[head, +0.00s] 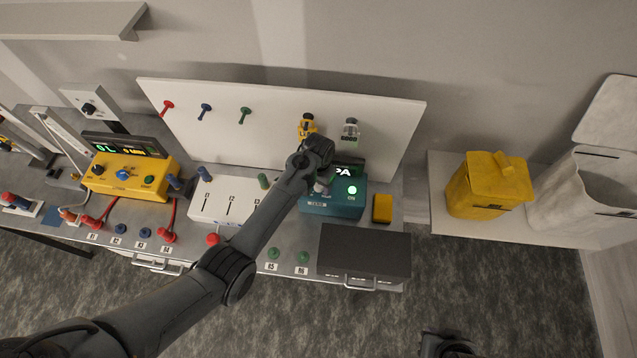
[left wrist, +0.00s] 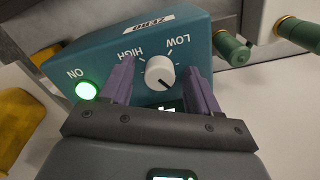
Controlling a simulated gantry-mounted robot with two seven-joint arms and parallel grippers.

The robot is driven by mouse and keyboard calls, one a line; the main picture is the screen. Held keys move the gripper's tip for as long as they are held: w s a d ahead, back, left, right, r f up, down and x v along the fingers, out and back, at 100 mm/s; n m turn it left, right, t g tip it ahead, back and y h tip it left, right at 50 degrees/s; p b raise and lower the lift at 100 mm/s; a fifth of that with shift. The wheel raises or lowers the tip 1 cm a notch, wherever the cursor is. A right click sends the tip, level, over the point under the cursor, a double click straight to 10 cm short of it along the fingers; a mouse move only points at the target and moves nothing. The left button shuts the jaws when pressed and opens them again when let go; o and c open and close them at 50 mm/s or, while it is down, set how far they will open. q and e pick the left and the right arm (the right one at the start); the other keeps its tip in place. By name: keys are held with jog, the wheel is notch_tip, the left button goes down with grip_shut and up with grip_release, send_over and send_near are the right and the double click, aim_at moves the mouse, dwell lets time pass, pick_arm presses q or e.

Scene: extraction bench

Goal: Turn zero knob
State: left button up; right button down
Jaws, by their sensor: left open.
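The teal box (head: 345,208) stands on the bench under the white back panel, its green lamp lit. In the left wrist view, its front (left wrist: 115,60) carries a white knob (left wrist: 160,72) with a dark pointer line, between marks reading HIGH and LOW. The picture is turned over there, and the pointer line faces the lower right. My left gripper (left wrist: 160,88) is open, its purple fingers on either side of the knob, with gaps to it. In the head view, my left gripper (head: 322,185) hides the knob. A dark part at the bottom edge may be my right gripper (head: 446,345); its jaws are unclear.
A yellow meter (head: 130,180) and a white slotted box (head: 215,205) stand left of the teal box. A small yellow block (head: 382,208) is close on its right, with a dark drawer box (head: 364,250) in front. A yellow bin (head: 485,190) stands on the right shelf.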

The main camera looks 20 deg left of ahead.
pick_arm(q)
jog(key=c, duration=1)
jog(key=shift+c, duration=0.2)
jog(key=shift+r+n+p, duration=0.1)
jog(key=shift+n+p, duration=0.45)
jog(key=shift+n, duration=0.05)
jog(key=shift+n+p, duration=0.65)
jog(key=shift+n, duration=0.45)
jog(key=shift+n+p, duration=0.45)
jog(key=shift+n, duration=0.65)
jog(key=shift+n+p, duration=0.3)
jog(key=shift+n, duration=0.8)
